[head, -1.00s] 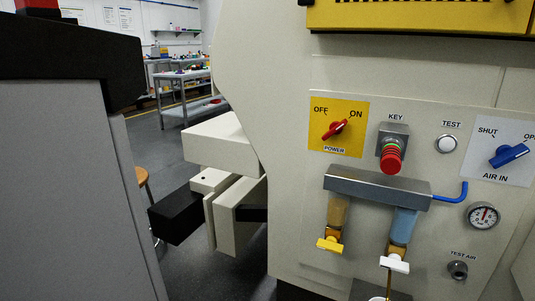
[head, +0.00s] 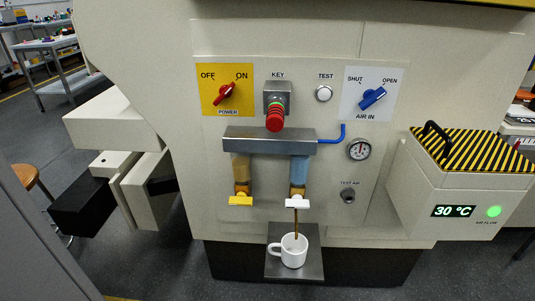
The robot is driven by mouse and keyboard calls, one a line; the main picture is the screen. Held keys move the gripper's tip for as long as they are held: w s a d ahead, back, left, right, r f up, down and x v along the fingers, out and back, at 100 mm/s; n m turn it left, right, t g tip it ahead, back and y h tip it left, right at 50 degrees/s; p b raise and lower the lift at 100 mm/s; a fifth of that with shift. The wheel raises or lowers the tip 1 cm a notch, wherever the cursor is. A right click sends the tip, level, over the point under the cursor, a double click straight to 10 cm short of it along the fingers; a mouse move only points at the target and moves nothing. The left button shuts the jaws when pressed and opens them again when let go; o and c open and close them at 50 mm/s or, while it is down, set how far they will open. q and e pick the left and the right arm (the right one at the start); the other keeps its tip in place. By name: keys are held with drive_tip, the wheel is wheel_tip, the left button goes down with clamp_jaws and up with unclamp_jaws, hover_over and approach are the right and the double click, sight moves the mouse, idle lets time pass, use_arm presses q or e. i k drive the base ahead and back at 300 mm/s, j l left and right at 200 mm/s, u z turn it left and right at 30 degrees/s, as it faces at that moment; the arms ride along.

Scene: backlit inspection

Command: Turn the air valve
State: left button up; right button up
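The air valve is a blue lever knob (head: 373,98) on a white AIR IN plate (head: 350,112) at the upper right of the machine's panel. The plate is marked SHUT on the left and OPEN on the right. The lever is tilted, its upper right end towards OPEN. A round pressure gauge (head: 359,149) sits below it, and a TEST AIR port (head: 348,196) is lower down. Neither of my grippers shows in the head view, and nothing touches the valve.
A red power switch (head: 227,92) points towards ON. A red key knob (head: 275,115) juts out. A thin brown stream runs from the white tap (head: 298,203) to a white mug (head: 289,251). A striped-lid box (head: 465,160) reads 30 °C, with a green light. A stool (head: 25,176) stands left.

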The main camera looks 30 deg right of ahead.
sight(370, 96)
drive_tip(key=z, duration=1.45)
